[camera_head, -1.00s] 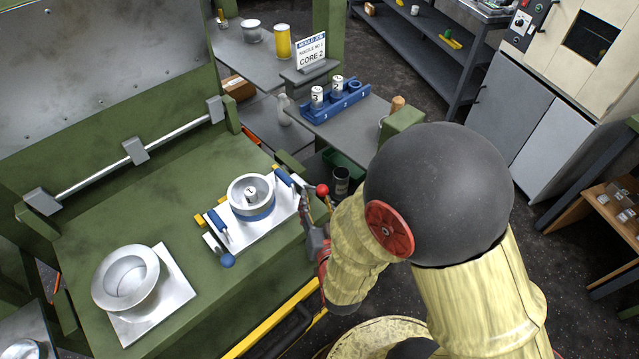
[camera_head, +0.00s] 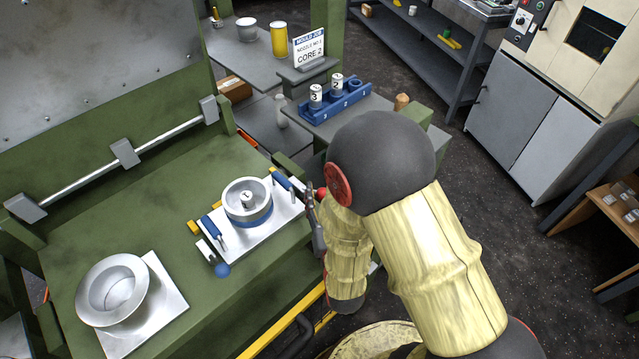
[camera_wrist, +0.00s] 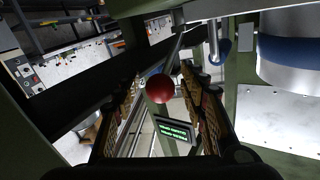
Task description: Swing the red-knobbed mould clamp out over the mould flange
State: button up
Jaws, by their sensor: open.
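The mould (camera_head: 247,205), a silver ring with a blue band and a core marked 1 inside, sits on a white plate (camera_head: 268,226) on the green press bed. The red knob (camera_head: 321,193) is at the plate's right end, partly hidden by my arm. In the wrist view the red knob (camera_wrist: 159,88) appears between my two fingers, with space on both sides. My gripper (camera_wrist: 163,100) is open around or just short of it; I cannot tell the depth. In the head view my gripper (camera_head: 315,215) is beside the plate.
A silver flanged bowl (camera_head: 112,290) stands on a square plate at the bed's left. A blue rack (camera_head: 335,103) with numbered cores is on the grey table behind. A yellow rail (camera_head: 284,322) runs along the bed's front edge. The mould's wall (camera_wrist: 290,65) is close on the right.

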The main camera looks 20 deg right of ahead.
jog(key=w, duration=0.4)
jog(key=shift+w+d+b, duration=0.15)
jog(key=shift+d+b, duration=0.15)
jog(key=c, duration=0.3)
jog(key=c, duration=0.8)
jog(key=shift+f, duration=0.1)
